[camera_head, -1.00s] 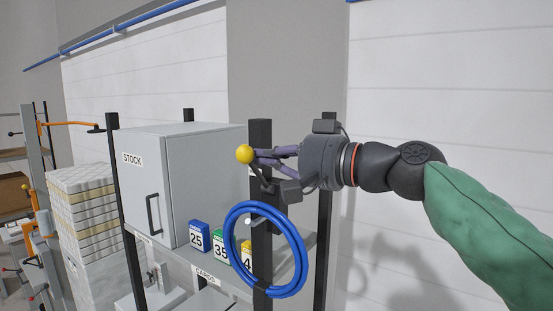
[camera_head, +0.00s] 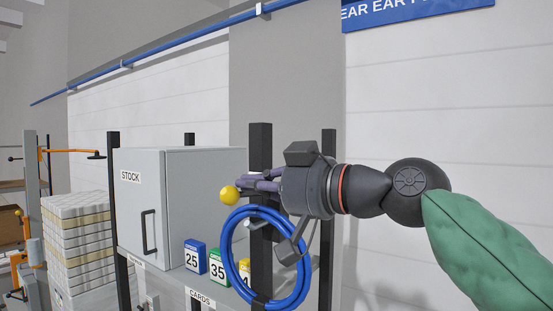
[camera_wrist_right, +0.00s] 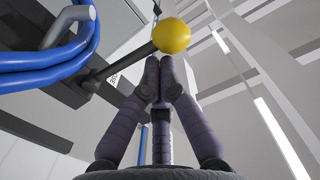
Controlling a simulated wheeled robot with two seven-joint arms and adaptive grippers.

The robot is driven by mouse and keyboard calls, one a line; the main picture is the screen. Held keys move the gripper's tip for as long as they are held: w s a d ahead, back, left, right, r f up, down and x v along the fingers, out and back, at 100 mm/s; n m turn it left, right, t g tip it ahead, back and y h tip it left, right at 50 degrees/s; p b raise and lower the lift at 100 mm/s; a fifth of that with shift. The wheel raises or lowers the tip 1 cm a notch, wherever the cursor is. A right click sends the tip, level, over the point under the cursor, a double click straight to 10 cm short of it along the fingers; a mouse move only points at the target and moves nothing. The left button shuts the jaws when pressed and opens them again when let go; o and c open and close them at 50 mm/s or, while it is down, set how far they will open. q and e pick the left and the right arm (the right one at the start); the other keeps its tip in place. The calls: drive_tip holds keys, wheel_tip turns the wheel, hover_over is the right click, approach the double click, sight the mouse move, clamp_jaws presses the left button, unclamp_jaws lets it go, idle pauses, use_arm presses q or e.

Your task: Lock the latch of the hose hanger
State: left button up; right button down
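The hose hanger is on a black post (camera_head: 260,150), with a coiled blue hose (camera_head: 231,270) hung on it. The hanger's latch lever ends in a yellow ball knob (camera_head: 229,194), left of the post and just above the coil. In the right wrist view the yellow knob (camera_wrist_right: 172,36) sits just beyond my fingertips, and its dark rod (camera_wrist_right: 125,65) runs left to a pivot near the blue hose (camera_wrist_right: 45,70). My right gripper (camera_head: 245,187) has its fingers drawn together beside the knob; they also show in the wrist view (camera_wrist_right: 159,65). Contact is unclear. My left gripper is out of view.
A grey stock cabinet (camera_head: 142,205) stands on the shelf left of the post. Numbered card boxes (camera_head: 195,258) stand behind and left of the coil. Another black post (camera_head: 327,170) rises behind my wrist.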

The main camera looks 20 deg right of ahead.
drive_tip(key=shift+a+f, duration=0.1)
drive_tip(key=shift+f, duration=0.1)
idle(0.6)
drive_tip(key=s+d+r+p, duration=0.1)
drive_tip(key=s+d+r, duration=0.3)
drive_tip(key=s+d, duration=0.3)
drive_tip(key=shift+s+r, duration=0.2)
drive_tip(key=shift+s, duration=0.55)
